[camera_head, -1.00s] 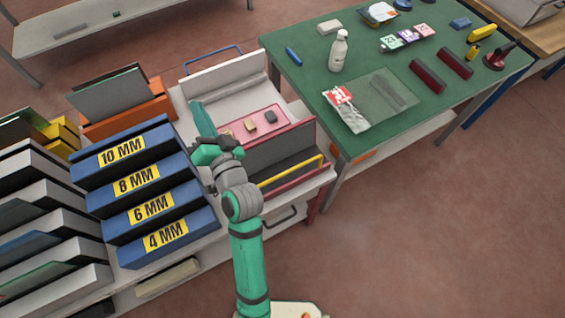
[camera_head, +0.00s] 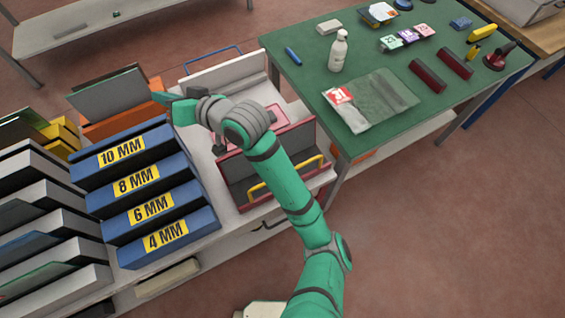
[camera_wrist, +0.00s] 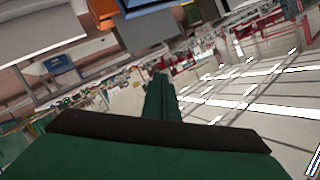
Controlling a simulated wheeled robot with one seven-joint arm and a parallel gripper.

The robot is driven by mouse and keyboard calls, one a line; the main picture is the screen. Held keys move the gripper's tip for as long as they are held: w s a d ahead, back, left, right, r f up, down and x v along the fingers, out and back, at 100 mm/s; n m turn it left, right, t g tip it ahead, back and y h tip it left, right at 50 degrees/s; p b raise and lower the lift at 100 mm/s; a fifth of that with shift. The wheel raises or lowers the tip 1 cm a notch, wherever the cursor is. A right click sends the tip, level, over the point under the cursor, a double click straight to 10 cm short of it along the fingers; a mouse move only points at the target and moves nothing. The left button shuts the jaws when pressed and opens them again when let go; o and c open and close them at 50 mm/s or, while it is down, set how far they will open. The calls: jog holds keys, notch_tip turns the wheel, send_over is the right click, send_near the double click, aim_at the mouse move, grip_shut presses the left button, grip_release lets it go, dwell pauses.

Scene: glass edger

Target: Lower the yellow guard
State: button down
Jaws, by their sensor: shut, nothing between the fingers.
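The yellow guard (camera_head: 258,191) shows as a yellow bar along the front of the edger, low before a dark panel with a red rim (camera_head: 228,180). My arm crosses in front of its middle, so only its two ends show. My gripper (camera_head: 158,98) is shut and empty. It is up and to the left of the guard, well apart from it, above the blue rack and near the orange box. In the wrist view my gripper (camera_wrist: 160,92) has its green fingers together, with nothing held. The guard cannot be made out in the wrist view.
A blue rack (camera_head: 150,190) with thickness labels stands left of the edger. An orange box (camera_head: 120,122) holding dark sheets is behind it. A green table (camera_head: 440,115) with a bottle (camera_head: 338,52) and several tools stands right. The floor at the lower right is clear.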

jog(key=s+d+f+g+h, duration=0.1)
jog(key=d+f+h, duration=0.3)
jog(key=d, duration=0.5)
jog(key=s+d+f+g+h, duration=0.1)
jog(key=d+f+g+h, duration=0.2)
jog(key=d, duration=0.6)
jog(key=s+d+f+g+h, duration=0.1)
jog(key=d+f+g+h, duration=0.1)
jog(key=d+f+h, duration=0.3)
jog(key=d, duration=0.4)
jog(key=shift+s+f+n+h, duration=0.3)
jog(key=shift+n+h, duration=0.1)
notch_tip(320, 180, down, 9)
jog(key=s+d, duration=0.1)
jog(key=s, duration=0.1)
jog(key=shift+s+d, duration=0.15)
jog(key=shift+s, duration=0.1)
